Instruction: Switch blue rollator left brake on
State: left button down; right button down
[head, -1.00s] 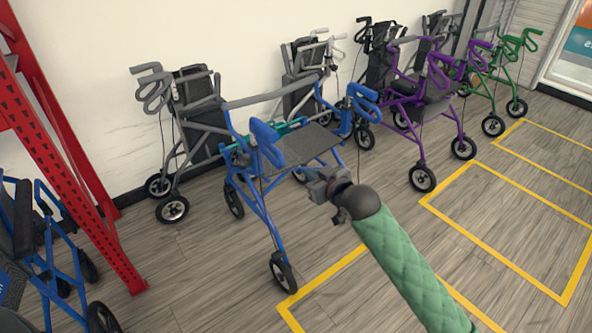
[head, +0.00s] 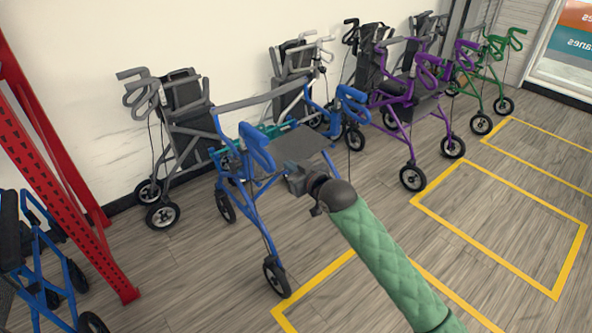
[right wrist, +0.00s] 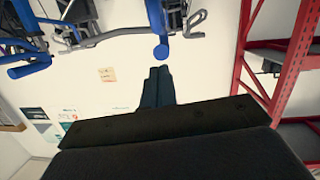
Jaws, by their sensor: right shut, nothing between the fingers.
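The blue rollator (head: 262,205) stands upright in the middle of the head view, with a dark seat (head: 300,143) and a grey backrest bar. It has two blue looped handles, a nearer left one (head: 257,147) and a farther right one (head: 352,104). My right gripper (head: 290,176) is shut and empty, just right of and below the nearer handle. In the right wrist view its closed dark fingers (right wrist: 158,84) point at the rounded end of a blue handle (right wrist: 160,45), with a small gap. The brake's setting cannot be told. My left gripper is not in view.
Grey rollators (head: 185,110) stand behind along the white wall. A purple rollator (head: 400,98) and a green one (head: 490,70) are to the right. A red rack (head: 60,170) and another blue-framed walker (head: 40,245) are at left. Yellow-marked floor at right is clear.

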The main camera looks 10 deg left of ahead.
aim_at(270, 158)
jog(key=shift+w+a+f, duration=1.1)
jog(key=shift+w+a, duration=0.25)
jog(key=shift+a, duration=0.05)
jog(key=shift+w+a+f, duration=1.1)
jog(key=shift+w+a, duration=0.25)
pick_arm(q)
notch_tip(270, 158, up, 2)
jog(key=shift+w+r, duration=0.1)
